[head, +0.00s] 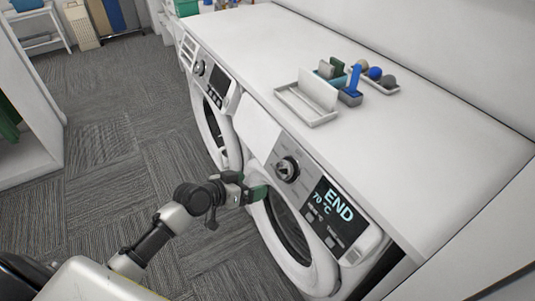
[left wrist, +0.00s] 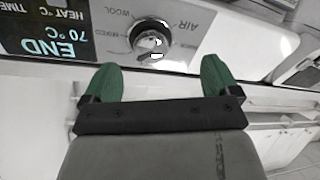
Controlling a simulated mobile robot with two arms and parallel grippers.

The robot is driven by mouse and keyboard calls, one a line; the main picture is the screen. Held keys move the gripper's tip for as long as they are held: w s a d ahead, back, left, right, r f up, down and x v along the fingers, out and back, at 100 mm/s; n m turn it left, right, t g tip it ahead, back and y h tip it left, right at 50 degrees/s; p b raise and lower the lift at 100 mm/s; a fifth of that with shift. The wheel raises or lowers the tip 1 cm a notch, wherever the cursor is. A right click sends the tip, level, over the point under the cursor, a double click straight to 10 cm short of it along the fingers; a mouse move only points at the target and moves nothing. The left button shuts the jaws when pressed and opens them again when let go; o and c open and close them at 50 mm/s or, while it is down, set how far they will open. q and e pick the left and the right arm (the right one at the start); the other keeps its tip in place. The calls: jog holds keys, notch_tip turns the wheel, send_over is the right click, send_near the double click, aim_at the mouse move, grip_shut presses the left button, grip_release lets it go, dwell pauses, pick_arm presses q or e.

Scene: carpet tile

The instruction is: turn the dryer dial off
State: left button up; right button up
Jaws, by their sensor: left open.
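The dryer (head: 311,222) is the nearer machine under the white counter, with a round door and a display (head: 333,205) that reads END and 70 °C. Its dial (head: 287,169) is a dark knob with a silver ring, left of the display. In the left wrist view the dial (left wrist: 150,37) appears upside down, just beyond and between my fingertips. My left gripper (head: 257,190) is open and empty, with green fingers, in front of the dryer and a little below and left of the dial. It does not touch the dial. My right gripper is not in view.
A second machine (head: 211,95) stands farther left. The counter (head: 400,140) holds a white tray (head: 306,105), blue and green items, and a tray of balls (head: 375,75). The carpet floor (head: 120,140) at left is clear. A white shelf unit (head: 30,120) stands at far left.

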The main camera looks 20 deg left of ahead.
aim_at(280, 172)
pick_arm(q)
jog(key=shift+h, duration=0.3)
jog(key=w+d, duration=0.1)
jog(key=w, duration=0.1)
jog(key=w+d+p, duration=0.1)
jog(key=w+d, duration=0.1)
jog(key=w, duration=0.1)
jog(key=w+d, duration=0.2)
jog(key=shift+w+d+f, duration=0.25)
jog(key=shift+f, duration=0.05)
jog(key=shift+w+d+f, duration=0.2)
jog(key=shift+w+d, duration=0.1)
jog(key=shift+w, duration=0.1)
jog(key=shift+w+f, duration=0.1)
jog(key=shift+w, duration=0.05)
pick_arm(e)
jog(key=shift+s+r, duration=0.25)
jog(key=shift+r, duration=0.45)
pick_arm(q)
jog(key=c, duration=0.9)
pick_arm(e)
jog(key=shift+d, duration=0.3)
